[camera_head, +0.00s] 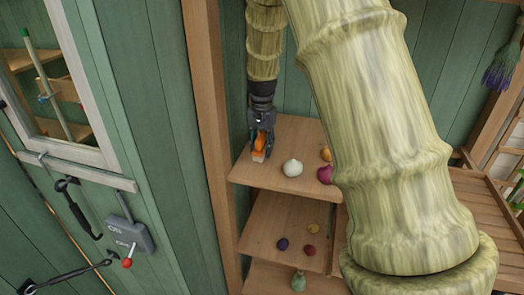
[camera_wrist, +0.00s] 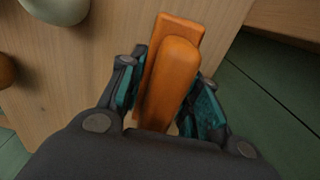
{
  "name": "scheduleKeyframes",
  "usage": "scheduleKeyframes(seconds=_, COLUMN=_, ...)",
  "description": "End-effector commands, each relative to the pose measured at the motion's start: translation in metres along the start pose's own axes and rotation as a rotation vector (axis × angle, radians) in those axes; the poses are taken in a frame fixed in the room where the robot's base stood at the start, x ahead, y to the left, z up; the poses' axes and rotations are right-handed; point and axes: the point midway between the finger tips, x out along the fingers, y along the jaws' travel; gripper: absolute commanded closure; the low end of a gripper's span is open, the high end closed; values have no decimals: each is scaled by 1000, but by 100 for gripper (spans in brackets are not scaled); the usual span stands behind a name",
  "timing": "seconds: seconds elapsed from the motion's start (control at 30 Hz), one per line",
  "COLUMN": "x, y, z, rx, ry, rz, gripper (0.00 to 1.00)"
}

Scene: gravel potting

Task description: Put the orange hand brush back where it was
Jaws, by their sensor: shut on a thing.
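The orange hand brush (camera_head: 260,148) is between the fingers of my gripper (camera_head: 262,138), at the left part of the upper wooden shelf (camera_head: 285,177). In the wrist view the brush (camera_wrist: 172,75) lies lengthwise between the teal-padded fingers of my gripper (camera_wrist: 167,100), which is shut on it.
On the same shelf stand a white bulb (camera_head: 292,168), a magenta one (camera_head: 325,174) and an orange one (camera_head: 326,154). A lower shelf (camera_head: 262,222) holds small round things. A wooden upright (camera_head: 212,120) bounds the shelf at left. My arm hides the right part.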

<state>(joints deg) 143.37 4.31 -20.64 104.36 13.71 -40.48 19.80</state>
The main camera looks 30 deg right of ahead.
Motion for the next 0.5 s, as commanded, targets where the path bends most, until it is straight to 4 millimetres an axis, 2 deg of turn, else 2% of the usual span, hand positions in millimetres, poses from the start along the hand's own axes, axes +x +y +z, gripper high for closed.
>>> scheduleKeyframes(seconds=0.2, x=23, y=1, z=1, rx=0, ry=-2, rz=1, gripper=87)
scheduleKeyframes(seconds=0.5, x=26, y=1, z=1, rx=0, ry=-1, rz=0, gripper=87)
